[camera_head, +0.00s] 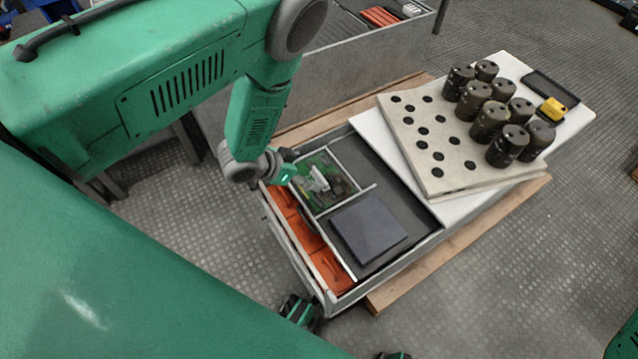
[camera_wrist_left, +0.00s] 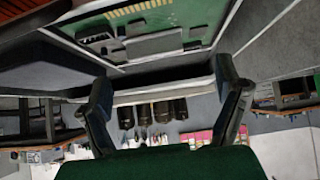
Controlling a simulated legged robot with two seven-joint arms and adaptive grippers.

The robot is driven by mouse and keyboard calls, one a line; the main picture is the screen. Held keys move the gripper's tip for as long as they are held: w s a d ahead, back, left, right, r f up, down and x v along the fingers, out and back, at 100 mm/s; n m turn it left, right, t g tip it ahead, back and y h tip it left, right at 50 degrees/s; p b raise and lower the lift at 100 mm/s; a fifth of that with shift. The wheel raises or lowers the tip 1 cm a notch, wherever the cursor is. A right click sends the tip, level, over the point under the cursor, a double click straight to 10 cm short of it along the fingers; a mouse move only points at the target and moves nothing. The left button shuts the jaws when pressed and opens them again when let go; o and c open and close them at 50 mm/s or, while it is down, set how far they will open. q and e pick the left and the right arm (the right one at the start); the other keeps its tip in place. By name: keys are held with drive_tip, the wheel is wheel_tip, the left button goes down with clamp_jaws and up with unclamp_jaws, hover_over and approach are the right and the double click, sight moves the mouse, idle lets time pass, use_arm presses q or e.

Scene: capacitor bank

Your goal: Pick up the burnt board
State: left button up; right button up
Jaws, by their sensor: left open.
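The board (camera_head: 342,187) is green with pale parts and a dark brownish patch. It lies in a small compartment of the grey tray (camera_head: 405,254). My left gripper (camera_head: 290,168) is at the left edge of that compartment, close to the board. In the left wrist view the gripper (camera_wrist_left: 165,80) has its two dark fingers wide apart with nothing between them. The board (camera_wrist_left: 190,22) shows there at the top, with a row of gold contacts, beyond the fingertips. I cannot tell whether a finger touches it.
A dark flat slab (camera_head: 368,229) lies beside the board's compartment. Orange bins (camera_head: 330,270) line the tray's left side. A pale holed plate (camera_head: 425,145) and several dark cylinders (camera_head: 490,122) stand at the right, with a yellow item (camera_head: 552,109). A grey cabinet (camera_head: 365,55) stands behind.

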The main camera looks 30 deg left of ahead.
sight(321, 175)
use_arm(q)
drive_tip(key=shift+w+d+f, duration=0.15)
drive_tip(key=shift+w+d, duration=0.05)
drive_tip(key=shift+d, duration=0.2)
drive_tip(key=shift+w+d+f, duration=0.15)
drive_tip(key=shift+w+d, duration=0.05)
drive_tip(key=shift+d, duration=0.2)
drive_tip(key=b+x, duration=0.2)
drive_tip(key=x, duration=0.1)
drive_tip(key=b+x, duration=0.1)
drive_tip(key=shift+a+f, duration=0.3)
drive_tip(key=shift+f, duration=0.15)
drive_tip(key=shift+w+f, duration=0.1)
drive_tip(key=shift+w, duration=0.05)
drive_tip(key=shift+d, duration=0.3)
drive_tip(key=shift+c, duration=0.8)
drive_tip(key=shift+d, duration=0.1)
drive_tip(key=c, duration=1.2)
drive_tip(key=shift+o, duration=0.2)
drive_tip(key=shift+w, duration=0.1)
use_arm(e)
drive_tip(key=f, duration=0.3)
drive_tip(key=shift+d+f, duration=0.2)
drive_tip(key=shift+d, duration=0.1)
